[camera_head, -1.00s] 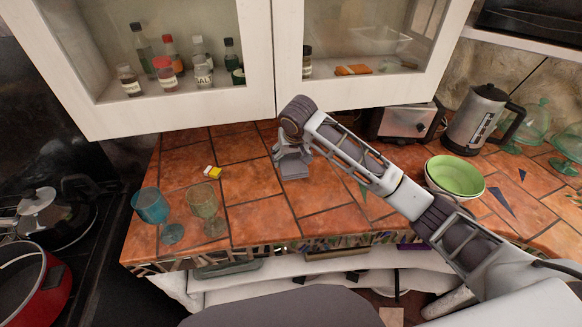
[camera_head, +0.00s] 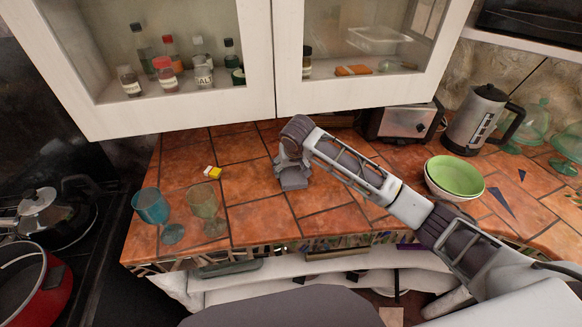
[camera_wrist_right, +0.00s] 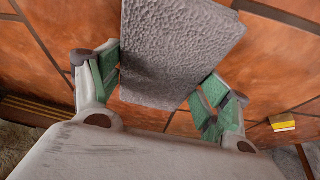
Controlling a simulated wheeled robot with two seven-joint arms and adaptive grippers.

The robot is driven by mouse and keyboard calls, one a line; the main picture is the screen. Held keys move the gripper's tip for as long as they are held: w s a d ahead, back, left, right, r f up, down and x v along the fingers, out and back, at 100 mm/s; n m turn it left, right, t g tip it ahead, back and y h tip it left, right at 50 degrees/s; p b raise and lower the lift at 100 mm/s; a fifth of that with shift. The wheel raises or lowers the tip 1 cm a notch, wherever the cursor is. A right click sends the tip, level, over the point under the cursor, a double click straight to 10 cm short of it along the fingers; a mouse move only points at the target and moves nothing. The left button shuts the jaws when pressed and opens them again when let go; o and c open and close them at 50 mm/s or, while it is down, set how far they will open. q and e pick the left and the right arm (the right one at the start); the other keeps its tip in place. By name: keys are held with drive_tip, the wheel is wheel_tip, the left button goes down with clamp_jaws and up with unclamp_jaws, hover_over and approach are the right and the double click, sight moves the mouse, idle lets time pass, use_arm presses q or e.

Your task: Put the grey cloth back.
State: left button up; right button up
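The grey cloth (camera_wrist_right: 175,50) is a flat, rough-textured piece between the finger pads of my right gripper (camera_wrist_right: 160,85) in the right wrist view. The pads meet its two side edges, and the gripper is shut on it. In the head view, my right gripper (camera_head: 291,168) points down over the left part of the tiled counter (camera_head: 255,215), with the cloth (camera_head: 294,183) at its fingertips. I cannot tell whether the cloth touches the counter. My left gripper is in neither view.
A blue glass (camera_head: 151,206) and a greenish glass (camera_head: 204,203) stand on the counter at the left, near a small yellow-and-white item (camera_head: 212,171). Green and white bowls (camera_head: 455,177), a toaster (camera_head: 400,124) and a kettle (camera_head: 477,119) stand to the right. Glass-fronted cabinets (camera_head: 189,120) hang above.

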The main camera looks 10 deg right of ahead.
drive_tip(key=o, duration=0.3)
drive_tip(key=shift+o, duration=0.2)
drive_tip(key=shift+r, duration=0.2)
drive_tip(key=v, duration=1.2)
drive_tip(key=shift+f, duration=0.1)
